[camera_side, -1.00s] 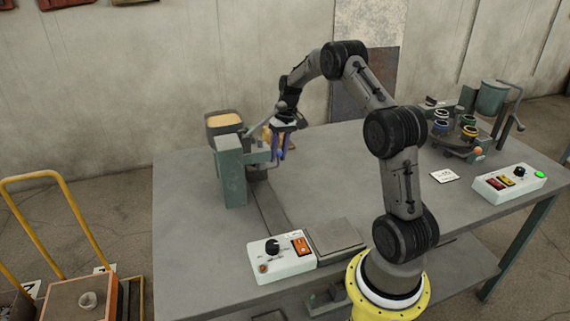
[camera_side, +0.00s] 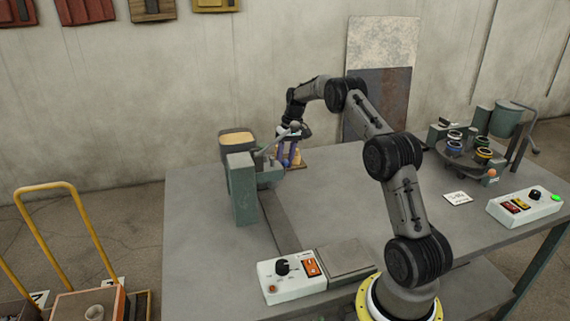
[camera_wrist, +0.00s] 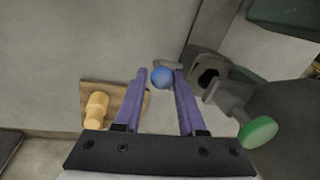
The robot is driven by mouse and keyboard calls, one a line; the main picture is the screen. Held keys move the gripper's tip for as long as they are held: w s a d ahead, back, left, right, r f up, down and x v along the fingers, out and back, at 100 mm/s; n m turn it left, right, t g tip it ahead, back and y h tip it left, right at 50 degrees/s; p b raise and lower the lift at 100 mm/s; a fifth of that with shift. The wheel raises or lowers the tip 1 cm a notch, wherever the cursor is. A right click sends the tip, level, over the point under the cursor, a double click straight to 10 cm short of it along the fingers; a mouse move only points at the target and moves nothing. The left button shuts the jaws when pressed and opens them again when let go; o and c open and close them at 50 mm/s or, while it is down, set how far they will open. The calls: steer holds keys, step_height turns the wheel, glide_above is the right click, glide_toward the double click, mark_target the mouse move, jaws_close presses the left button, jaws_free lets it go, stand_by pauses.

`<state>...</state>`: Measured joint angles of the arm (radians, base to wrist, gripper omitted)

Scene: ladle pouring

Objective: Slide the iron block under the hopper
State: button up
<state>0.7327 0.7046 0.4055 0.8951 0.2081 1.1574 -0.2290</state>
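My gripper (camera_wrist: 161,72) points down with its two purple fingers apart. A blue ball-shaped knob (camera_wrist: 162,77) shows between the fingertips in the wrist view, with a narrow gap on each side. A grey piece (camera_wrist: 168,64) shows just beyond the knob; I cannot tell whether it is the iron block. In the side view my gripper (camera_side: 288,158) is at the back of the table, right of a grey-green post (camera_side: 243,190). A container with yellow contents (camera_side: 237,138) stands behind the post; it may be the hopper. No iron block is clearly identifiable.
A wooden board (camera_wrist: 122,100) with a yellow peg-like piece (camera_wrist: 96,108) lies left of the fingers. A green knob (camera_wrist: 258,132) and a dark holed part (camera_wrist: 208,73) are close on the right. A control box (camera_side: 291,276) stands at the front. The table's middle is clear.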

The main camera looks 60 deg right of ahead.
steer(key=shift+o, duration=1.4)
steer(key=shift+s+a, duration=0.1)
steer(key=shift+f, duration=0.1)
step_height(320, 180, up, 14)
steer(key=s+d, duration=0.1)
steer(key=d, duration=0.1)
steer(key=shift+s+f, duration=0.2)
steer(key=shift+s, duration=0.05)
